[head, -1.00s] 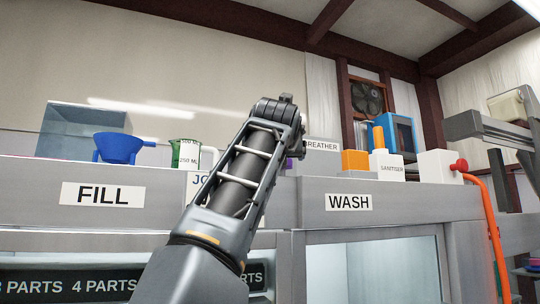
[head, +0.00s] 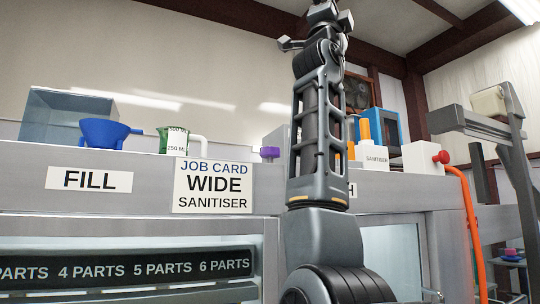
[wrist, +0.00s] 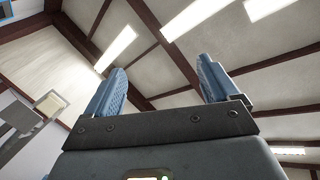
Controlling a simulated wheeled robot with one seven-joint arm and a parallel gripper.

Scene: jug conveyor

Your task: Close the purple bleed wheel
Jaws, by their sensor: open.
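The purple bleed wheel (head: 270,153) is a small knob on the side of a grey box (head: 279,145), on the ledge just left of my raised arm in the head view. My gripper (wrist: 160,75) is open and empty in the wrist view, its two blue fingers spread and pointing up at the ceiling. In the head view my gripper is high above the wheel, at the top edge and partly cut off. The wheel is not in the wrist view. Whether the wheel is open or closed I cannot tell.
On the ledge stand a blue funnel (head: 104,133), a green jug (head: 172,141), a white pipe (head: 198,143), a sanitiser bottle (head: 375,152) and a white box with a red knob (head: 440,157). My arm hides most of the WASH label.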

